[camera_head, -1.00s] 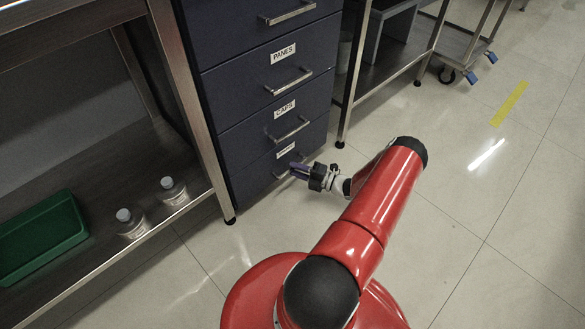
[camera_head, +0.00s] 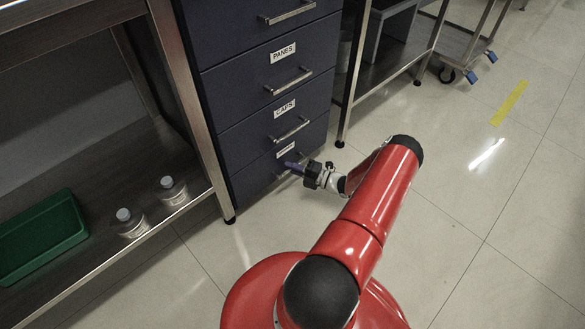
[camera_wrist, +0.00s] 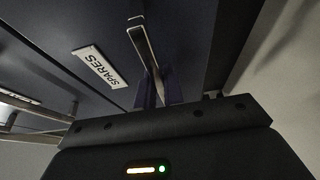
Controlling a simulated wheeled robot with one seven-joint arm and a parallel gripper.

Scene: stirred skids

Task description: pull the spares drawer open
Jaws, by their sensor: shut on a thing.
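The spares drawer (camera_head: 258,184) is the lowest drawer of the dark blue cabinet, and its front looks flush with the cabinet. Its white SPARES label (camera_wrist: 100,66) reads clearly in the wrist view. Its metal bar handle (camera_wrist: 143,43) runs between the fingers of my gripper (camera_wrist: 152,92). In the head view my gripper (camera_head: 290,166) is low at the drawer front, with its purple fingers shut on the handle and covering part of it.
The drawers marked CAPS (camera_head: 300,108) and PANES (camera_head: 220,88) are above, both shut. A steel bench (camera_head: 60,318) with a green bin (camera_head: 45,240) and two bottles stands left. Another bench (camera_head: 375,85) stands right of the cabinet. The floor in front is clear.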

